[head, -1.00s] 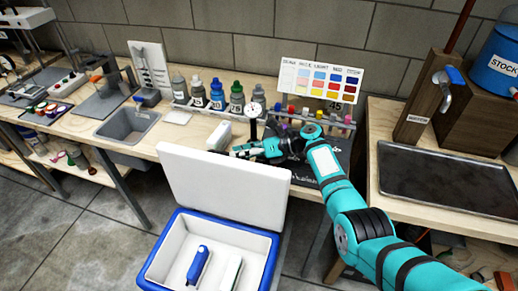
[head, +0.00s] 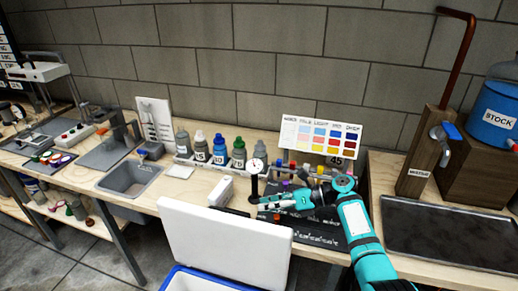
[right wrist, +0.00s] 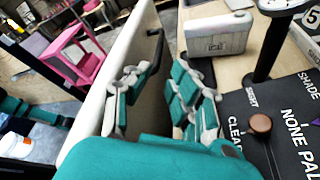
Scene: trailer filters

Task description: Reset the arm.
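My right arm is teal and comes in from the lower right in the head view. Its gripper (head: 266,203) hovers over the bench front, beside the black board (head: 330,232) and near the foot of the dial gauge (head: 257,167). In the right wrist view the two teal and grey fingers of this gripper (right wrist: 155,95) stand apart with nothing held between them. A small white box (head: 220,190) lies on the bench left of the gripper; it also shows in the right wrist view (right wrist: 218,35). My left gripper is not in view.
The raised white lid (head: 225,245) of a blue cooler (head: 200,279) stands in front of the bench, close to the right gripper. Bottles (head: 219,150), a colour chart (head: 318,136) and a sink (head: 130,178) are behind and left. A dark tray (head: 450,245) lies right.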

